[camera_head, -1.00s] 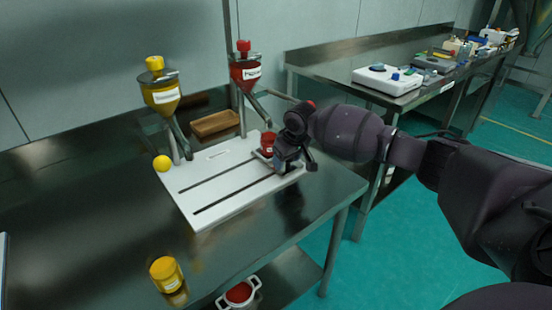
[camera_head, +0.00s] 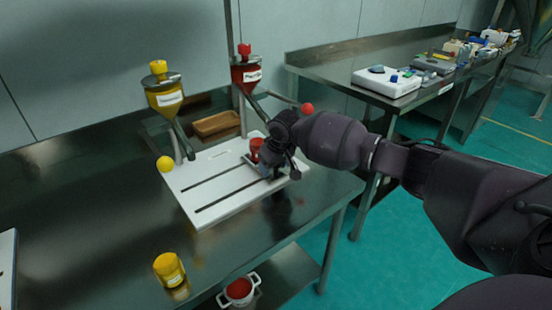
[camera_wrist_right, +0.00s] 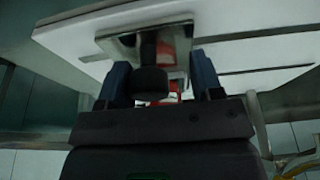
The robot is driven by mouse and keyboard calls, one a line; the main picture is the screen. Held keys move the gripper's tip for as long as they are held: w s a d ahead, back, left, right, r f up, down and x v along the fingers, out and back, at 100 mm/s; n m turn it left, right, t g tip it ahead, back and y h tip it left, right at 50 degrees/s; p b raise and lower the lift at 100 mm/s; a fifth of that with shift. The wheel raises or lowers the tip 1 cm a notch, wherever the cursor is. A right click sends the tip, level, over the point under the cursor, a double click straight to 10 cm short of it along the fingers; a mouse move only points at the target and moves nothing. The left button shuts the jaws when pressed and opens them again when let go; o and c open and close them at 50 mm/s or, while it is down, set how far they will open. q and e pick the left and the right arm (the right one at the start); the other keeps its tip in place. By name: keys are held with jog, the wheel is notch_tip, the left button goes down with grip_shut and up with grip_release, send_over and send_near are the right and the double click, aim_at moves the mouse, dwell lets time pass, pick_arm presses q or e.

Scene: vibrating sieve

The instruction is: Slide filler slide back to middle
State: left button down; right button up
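The filler board (camera_head: 215,207) is a white plate with two dark slots on the steel table. A small metal slide plate (camera_wrist_right: 118,45) with a red cup (camera_head: 256,148) sits toward the board's right part. The slide has a black knob (camera_wrist_right: 151,82). My right gripper (camera_head: 272,160) is at the slide, mostly hidden by its own wrist in the head view. In the right wrist view, the fingers (camera_wrist_right: 162,85) stand apart on either side of the knob, with a gap on the right side. My left gripper is not in view.
A yellow hopper (camera_head: 165,97) and a red hopper (camera_head: 245,75) stand behind the board. A yellow ball (camera_head: 165,164) and a red ball (camera_head: 307,108) show at its two sides. A yellow jar (camera_head: 169,268) stands at the front. A wooden tray (camera_head: 215,125) lies behind.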

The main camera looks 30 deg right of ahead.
jog(key=shift+s+a+p, duration=0.15)
jog(key=shift+a+p, duration=0.55)
jog(key=shift+a, duration=1.35)
jog(key=shift+s+a+p, duration=0.15)
jog(key=shift+a+p, duration=0.4)
jog(key=shift+a, duration=1.35)
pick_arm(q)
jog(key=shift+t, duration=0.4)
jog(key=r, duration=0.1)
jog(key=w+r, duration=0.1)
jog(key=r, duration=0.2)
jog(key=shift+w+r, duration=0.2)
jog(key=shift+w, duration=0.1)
pick_arm(e)
jog(key=o, duration=0.8)
jog(key=shift+c, duration=0.2)
